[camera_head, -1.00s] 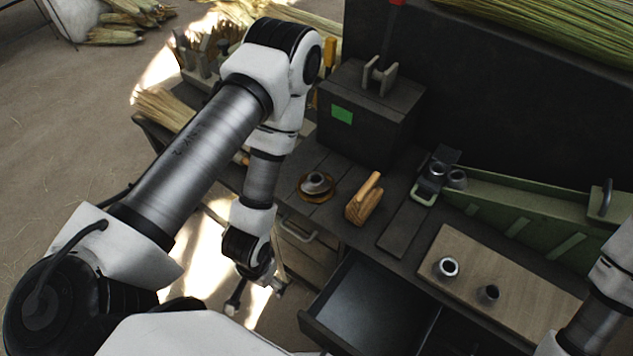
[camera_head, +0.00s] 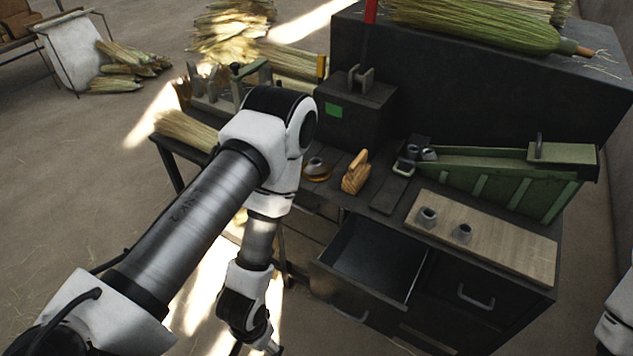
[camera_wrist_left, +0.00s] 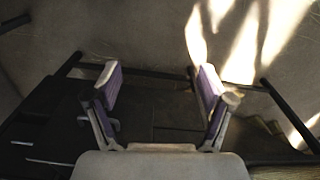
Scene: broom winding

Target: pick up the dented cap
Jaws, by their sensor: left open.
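Several small grey metal caps show in the head view, and I cannot tell which one is dented. Two caps, a left one (camera_head: 427,217) and a right one (camera_head: 462,233), stand on a pale wooden board (camera_head: 510,250). Two more (camera_head: 429,154) sit at the left end of a green trough. Another metal piece (camera_head: 315,164) rests on a round brownish base. My left gripper (camera_wrist_left: 158,82) is open and empty in the left wrist view, with no cap between its fingers. In the head view it hangs low, left of the workbench, near the bottom edge. My right gripper is out of view.
An open drawer (camera_head: 370,262) juts from the dark workbench, near my left arm. A wooden block (camera_head: 355,174), a dark box (camera_head: 352,112) with a green label and the green trough (camera_head: 500,180) stand on the bench. Open floor (camera_head: 90,190) lies at left.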

